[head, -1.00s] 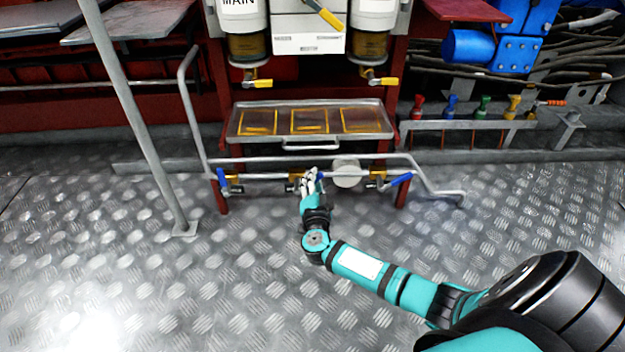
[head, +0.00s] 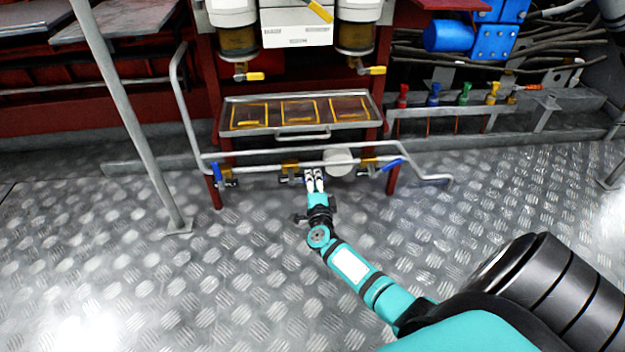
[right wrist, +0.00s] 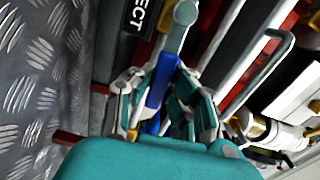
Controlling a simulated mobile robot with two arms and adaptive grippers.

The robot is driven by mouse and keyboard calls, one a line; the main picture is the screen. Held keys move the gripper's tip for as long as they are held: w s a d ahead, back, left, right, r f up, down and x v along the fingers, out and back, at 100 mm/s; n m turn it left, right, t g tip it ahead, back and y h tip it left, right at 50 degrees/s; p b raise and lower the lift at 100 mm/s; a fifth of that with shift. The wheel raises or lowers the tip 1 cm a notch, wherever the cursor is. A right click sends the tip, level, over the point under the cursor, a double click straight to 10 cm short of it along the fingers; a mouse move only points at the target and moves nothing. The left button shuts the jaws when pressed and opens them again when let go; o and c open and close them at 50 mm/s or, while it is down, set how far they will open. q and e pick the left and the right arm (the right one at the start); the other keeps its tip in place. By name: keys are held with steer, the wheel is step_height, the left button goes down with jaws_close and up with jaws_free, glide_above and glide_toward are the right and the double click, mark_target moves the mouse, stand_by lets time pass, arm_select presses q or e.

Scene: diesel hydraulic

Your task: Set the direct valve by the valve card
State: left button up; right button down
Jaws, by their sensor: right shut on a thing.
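The low pipe under the tray carries several valves with brass bodies. The middle valve (head: 290,167) is at my right gripper (head: 315,176), which reaches up to it from below. In the right wrist view its blue handle (right wrist: 155,82) lies between the fingers of the right gripper (right wrist: 166,92), which is shut on it. A black plate (right wrist: 140,14) ending in "ECT" sits close to this handle. The left valve's blue handle (head: 217,172) points down. The right valve's blue handle (head: 392,164) slants. My left gripper is out of view. I cannot make out a valve card.
A grey tray (head: 300,139) with yellow-framed panels is above the pipe. A grey guard rail (head: 184,110) and a slanted post (head: 135,125) stand at left. Two yellow-handled taps (head: 250,76) hang higher up. The chequered floor in front is open.

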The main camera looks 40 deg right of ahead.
steer(key=shift+f+m, duration=0.4)
steer(key=shift+m, duration=0.1)
steer(key=c, duration=1.2)
jaws_free()
steer(key=shift+c, duration=0.2)
steer(key=shift+r, duration=0.1)
